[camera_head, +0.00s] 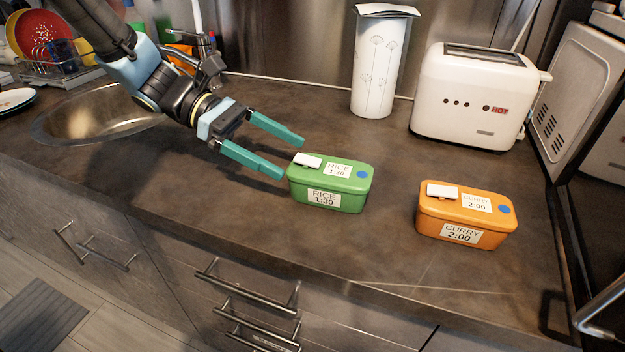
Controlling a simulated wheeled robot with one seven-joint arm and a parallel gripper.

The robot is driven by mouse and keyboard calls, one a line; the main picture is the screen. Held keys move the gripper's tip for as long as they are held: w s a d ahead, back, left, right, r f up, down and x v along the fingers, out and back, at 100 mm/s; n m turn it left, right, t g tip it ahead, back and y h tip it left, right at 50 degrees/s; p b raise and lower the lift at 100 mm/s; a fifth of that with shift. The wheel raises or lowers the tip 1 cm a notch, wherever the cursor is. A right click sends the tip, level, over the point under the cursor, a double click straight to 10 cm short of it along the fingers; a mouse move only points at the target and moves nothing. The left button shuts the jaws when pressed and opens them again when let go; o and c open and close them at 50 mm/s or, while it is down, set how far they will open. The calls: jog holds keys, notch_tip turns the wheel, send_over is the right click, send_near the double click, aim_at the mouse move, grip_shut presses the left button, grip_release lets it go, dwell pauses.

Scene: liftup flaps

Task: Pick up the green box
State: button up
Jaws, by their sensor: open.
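The green box (329,184) stands upright on the counter near the middle of the camera_head view. It has a white clip on its lid, a blue dot and labels reading "RICE 1:30". My gripper (293,158) comes in from the upper left with two teal fingers spread apart. The fingertips are just left of the box, one near its front left corner and one near its back left side. The gap between the fingers is empty. I cannot tell whether the nearer fingertip touches the box.
An orange box (466,216) labelled "CURRY 2:00" stands to the right. A white toaster (475,95) and a white patterned canister (382,65) stand behind. A sink (95,112) and dish rack (50,65) are at left. The counter (230,210) is clear in front of the gripper.

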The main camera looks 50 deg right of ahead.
aim_at(330, 176)
jog(key=p+x, duration=0.1)
jog(key=x, duration=0.8)
jog(key=shift+s+d, duration=0.15)
jog(key=c, duration=1.4)
